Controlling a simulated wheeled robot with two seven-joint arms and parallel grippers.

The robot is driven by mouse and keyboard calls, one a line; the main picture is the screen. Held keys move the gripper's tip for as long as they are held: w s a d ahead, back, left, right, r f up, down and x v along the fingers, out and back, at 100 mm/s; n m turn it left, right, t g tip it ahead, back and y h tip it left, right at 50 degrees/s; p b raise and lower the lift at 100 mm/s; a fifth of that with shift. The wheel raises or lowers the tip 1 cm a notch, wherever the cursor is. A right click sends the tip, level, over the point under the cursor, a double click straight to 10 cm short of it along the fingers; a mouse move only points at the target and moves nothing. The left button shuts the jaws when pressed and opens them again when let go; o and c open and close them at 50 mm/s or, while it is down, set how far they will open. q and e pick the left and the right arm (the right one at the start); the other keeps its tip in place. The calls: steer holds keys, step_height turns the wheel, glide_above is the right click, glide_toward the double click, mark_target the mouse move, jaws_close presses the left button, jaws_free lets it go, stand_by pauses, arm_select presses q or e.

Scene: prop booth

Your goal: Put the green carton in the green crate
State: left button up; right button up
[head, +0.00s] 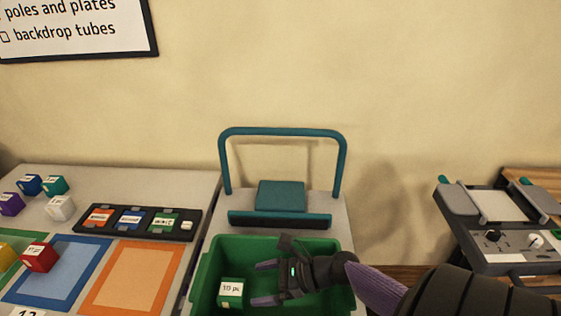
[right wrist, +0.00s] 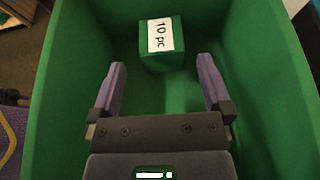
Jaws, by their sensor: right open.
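The green carton (head: 231,294), with a white "10 pc" label, rests inside the green crate (head: 206,262), toward its left side in the head view. In the right wrist view the carton (right wrist: 176,53) sits on the crate floor beyond my fingertips, near the far wall of the crate (right wrist: 80,60). My right gripper (head: 262,283) reaches into the crate from the right with its purple fingers spread. In the right wrist view the gripper (right wrist: 161,75) is open and empty, apart from the carton. My left gripper is not in view.
A teal frame (head: 283,131) stands behind the crate. Left of it, a table holds a dark tray (head: 190,238) with labelled pieces, blue and orange mats (head: 133,250), a red carton (head: 39,257) and several small boxes. A grey device (head: 500,235) stands at right.

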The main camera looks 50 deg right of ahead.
steer(key=shift+v, duration=2)
